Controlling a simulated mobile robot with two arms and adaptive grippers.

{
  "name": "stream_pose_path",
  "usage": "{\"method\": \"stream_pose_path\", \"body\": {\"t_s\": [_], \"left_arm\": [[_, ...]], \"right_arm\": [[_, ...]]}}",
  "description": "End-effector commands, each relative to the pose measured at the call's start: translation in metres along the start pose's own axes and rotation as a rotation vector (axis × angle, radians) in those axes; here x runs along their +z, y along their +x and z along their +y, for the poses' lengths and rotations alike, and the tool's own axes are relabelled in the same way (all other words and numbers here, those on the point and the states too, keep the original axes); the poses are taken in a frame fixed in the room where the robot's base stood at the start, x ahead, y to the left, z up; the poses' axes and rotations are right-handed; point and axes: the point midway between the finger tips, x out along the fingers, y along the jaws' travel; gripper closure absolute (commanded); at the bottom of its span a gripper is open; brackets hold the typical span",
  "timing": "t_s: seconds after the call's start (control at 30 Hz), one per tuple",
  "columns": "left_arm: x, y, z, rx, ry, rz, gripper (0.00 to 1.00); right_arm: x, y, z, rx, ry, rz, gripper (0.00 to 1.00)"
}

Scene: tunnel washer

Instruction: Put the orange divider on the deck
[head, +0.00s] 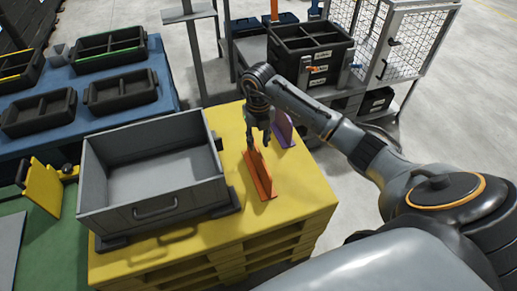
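The orange divider (261,178) stands upright on the yellow deck (285,197), just right of the grey open box. My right gripper (259,142) points down at the top of the orange divider, with its fingertips at the upper edge. The view is too small to tell whether the fingers are closed on it or only beside it. A purple divider (284,130) stands behind, partly hidden by my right arm. My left gripper is not in view.
The grey open box (155,207) fills the deck's left part. A blue table (75,125) with several black bins is at the back left. A black crate (312,50) and a wire cage (412,40) stand behind. The deck's front right is clear.

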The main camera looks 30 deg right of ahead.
Motion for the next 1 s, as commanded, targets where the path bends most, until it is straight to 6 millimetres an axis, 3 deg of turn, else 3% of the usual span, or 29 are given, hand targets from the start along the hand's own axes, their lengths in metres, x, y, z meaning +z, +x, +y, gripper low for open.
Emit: {"method": "stream_pose_path", "body": {"t_s": [0.1,0.33,0.8,0.9,0.97,1.0], "left_arm": [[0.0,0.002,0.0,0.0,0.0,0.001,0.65],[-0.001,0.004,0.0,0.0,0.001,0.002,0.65],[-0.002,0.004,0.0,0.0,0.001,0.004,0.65],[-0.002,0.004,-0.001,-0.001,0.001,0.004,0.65],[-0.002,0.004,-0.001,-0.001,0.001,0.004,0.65],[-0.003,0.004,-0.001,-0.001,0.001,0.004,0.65]], "right_arm": [[0.001,-0.027,0.0,0.0,0.0,-0.004,0.69],[0.001,-0.06,0.0,0.001,0.0,-0.001,0.69],[-0.001,-0.067,0.003,0.009,-0.004,0.001,0.69],[-0.004,-0.059,0.023,0.083,-0.041,-0.008,0.69],[-0.009,-0.053,0.049,0.179,-0.081,-0.018,0.69],[-0.014,-0.049,0.071,0.264,-0.112,-0.028,0.69]]}}
